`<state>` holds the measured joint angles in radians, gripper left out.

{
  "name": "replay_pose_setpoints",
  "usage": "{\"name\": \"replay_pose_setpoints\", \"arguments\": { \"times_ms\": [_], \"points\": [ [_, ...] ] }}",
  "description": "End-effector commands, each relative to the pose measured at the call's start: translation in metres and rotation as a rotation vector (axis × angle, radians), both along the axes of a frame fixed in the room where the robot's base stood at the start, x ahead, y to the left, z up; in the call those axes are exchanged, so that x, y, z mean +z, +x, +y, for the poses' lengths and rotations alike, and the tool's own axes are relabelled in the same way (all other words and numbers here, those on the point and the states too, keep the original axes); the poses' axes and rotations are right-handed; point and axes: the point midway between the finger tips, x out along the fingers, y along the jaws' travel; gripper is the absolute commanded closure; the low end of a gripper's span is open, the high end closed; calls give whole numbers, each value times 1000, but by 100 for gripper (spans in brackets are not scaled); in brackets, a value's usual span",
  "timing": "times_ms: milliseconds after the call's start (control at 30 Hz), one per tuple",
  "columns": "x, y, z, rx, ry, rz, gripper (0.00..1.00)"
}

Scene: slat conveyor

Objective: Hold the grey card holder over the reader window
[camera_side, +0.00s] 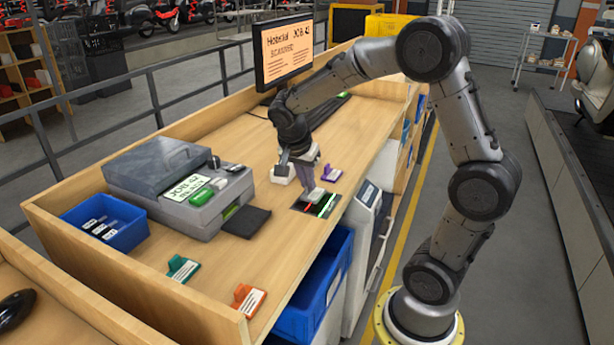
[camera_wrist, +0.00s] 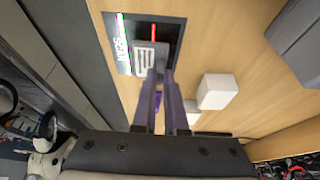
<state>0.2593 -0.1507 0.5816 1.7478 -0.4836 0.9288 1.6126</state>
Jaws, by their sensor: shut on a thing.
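The grey card holder (camera_side: 315,194) is between the fingers of my gripper (camera_side: 308,186), which is shut on it. In the wrist view the holder (camera_wrist: 144,60) shows its pale, lined face just past the fingertips (camera_wrist: 162,77). It lies over part of the black reader window (camera_side: 327,207), which has a red line and a green line lit. In the wrist view the window (camera_wrist: 171,38) surrounds the holder on several sides, with the red line visible beside it. I cannot tell whether the holder touches the window.
A purple card holder (camera_side: 331,173) stands close behind the reader. A white block (camera_side: 282,174) is left of my gripper. Green (camera_side: 183,268) and orange (camera_side: 249,299) holders stand at the front. A grey machine (camera_side: 180,188), blue bin (camera_side: 106,222) and monitor (camera_side: 284,52) occupy the bench.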

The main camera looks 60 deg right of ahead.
Motion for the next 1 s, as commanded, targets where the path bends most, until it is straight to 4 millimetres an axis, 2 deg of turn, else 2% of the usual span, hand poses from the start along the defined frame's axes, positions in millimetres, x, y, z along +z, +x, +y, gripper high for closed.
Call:
{"name": "replay_pose_setpoints", "arguments": {
  "times_ms": [267,800,1000],
  "points": [
    [2,0,0,0,-1,-1,100],
    [49,1,0,0,-2,-3,100],
    [60,0,0,0,-1,-2,100]
  ]
}}
